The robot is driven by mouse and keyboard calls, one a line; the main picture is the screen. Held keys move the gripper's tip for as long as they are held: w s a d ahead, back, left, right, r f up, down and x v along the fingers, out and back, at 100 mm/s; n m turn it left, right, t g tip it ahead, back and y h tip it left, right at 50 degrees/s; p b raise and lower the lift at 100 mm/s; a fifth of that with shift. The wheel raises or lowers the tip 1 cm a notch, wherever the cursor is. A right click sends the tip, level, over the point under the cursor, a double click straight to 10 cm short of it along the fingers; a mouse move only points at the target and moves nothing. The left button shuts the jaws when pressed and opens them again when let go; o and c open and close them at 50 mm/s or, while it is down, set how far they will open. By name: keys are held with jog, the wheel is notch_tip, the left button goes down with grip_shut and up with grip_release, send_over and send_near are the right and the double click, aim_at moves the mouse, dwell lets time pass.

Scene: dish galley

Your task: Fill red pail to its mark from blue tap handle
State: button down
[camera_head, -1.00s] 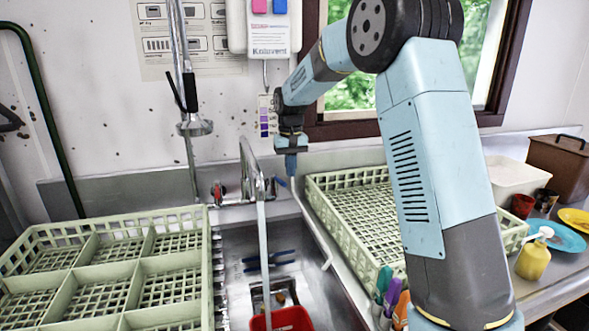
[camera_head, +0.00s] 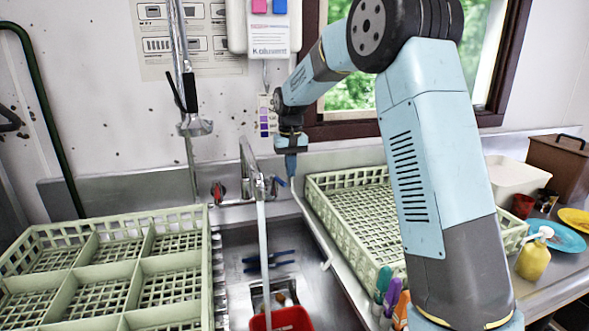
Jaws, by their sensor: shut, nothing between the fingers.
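The red pail (camera_head: 283,319) stands in the sink under the faucet, cut off by the bottom edge of the picture. Its mark and water level cannot be seen. A pale stream runs from the faucet spout (camera_head: 256,187) down into the pail. The blue tap handle (camera_head: 280,181) is at the right of the faucet, and a red handle (camera_head: 218,192) is at its left. My gripper (camera_head: 291,172) is shut and empty, pointing down just beside the blue handle. I cannot tell whether it touches the handle.
A divided green rack (camera_head: 75,292) fills the left side. Another green rack (camera_head: 330,207) stands right of the sink (camera_head: 232,245). Blue-handled utensils (camera_head: 270,263) lie in the sink. Several markers (camera_head: 390,295), a yellow bottle (camera_head: 533,262) and a blue plate (camera_head: 566,238) are at the right.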

jog(key=shift+f, duration=0.15)
jog(key=shift+f, duration=1.85)
dwell(6.0)
